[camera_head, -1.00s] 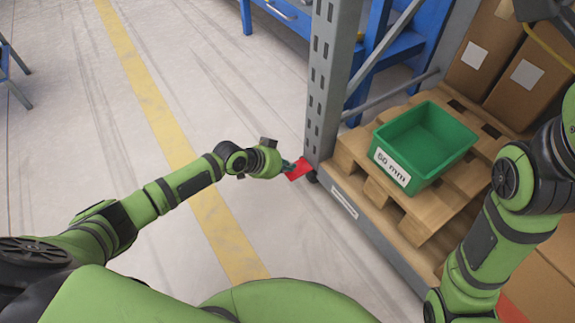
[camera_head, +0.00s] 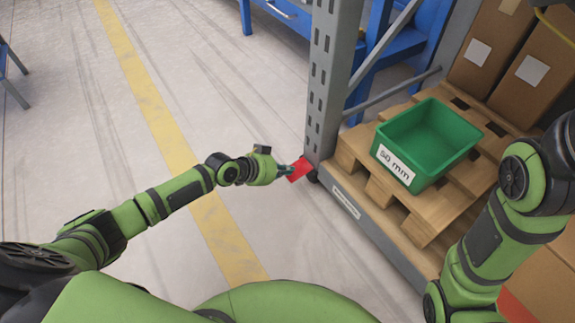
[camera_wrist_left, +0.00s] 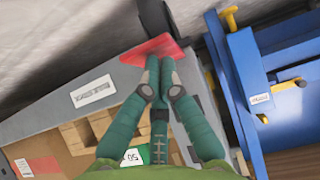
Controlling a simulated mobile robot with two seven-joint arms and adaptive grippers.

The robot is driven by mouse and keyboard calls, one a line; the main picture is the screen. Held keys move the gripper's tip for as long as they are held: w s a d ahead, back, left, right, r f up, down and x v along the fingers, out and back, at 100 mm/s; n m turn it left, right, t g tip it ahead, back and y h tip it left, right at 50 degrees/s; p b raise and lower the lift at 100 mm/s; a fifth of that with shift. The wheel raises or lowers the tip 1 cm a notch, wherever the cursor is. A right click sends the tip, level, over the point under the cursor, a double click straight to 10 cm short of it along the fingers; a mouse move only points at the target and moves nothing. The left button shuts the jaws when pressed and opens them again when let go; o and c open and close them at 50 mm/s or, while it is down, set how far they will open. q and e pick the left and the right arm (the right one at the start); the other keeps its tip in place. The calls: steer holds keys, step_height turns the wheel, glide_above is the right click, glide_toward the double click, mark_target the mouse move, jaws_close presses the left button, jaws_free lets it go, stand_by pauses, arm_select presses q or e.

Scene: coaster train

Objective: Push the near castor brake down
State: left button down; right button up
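The near castor brake is a red pedal (camera_head: 299,169) at the foot of the grey rack post, just above the floor. It also shows in the left wrist view as a red plate (camera_wrist_left: 158,47). My left gripper (camera_head: 287,171) reaches it from the left, its tips at the pedal's edge. In the left wrist view its green fingers (camera_wrist_left: 158,75) are close together with nothing between them, and their tips overlap the near edge of the red plate. I cannot tell if they touch it. My right arm stands at the right of the head view; its gripper is out of frame.
The grey rack post (camera_head: 325,80) rises just behind the pedal. A wooden pallet (camera_head: 415,220) on the rack base holds a green bin (camera_head: 430,140). Cardboard boxes and a blue bench (camera_head: 405,45) stand behind.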

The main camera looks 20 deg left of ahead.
arm_select(q)
step_height(320, 180, down, 3)
steer(key=shift+s+a+r+b, duration=0.1)
steer(key=shift+r+b, duration=0.05)
steer(key=shift+b, duration=0.65)
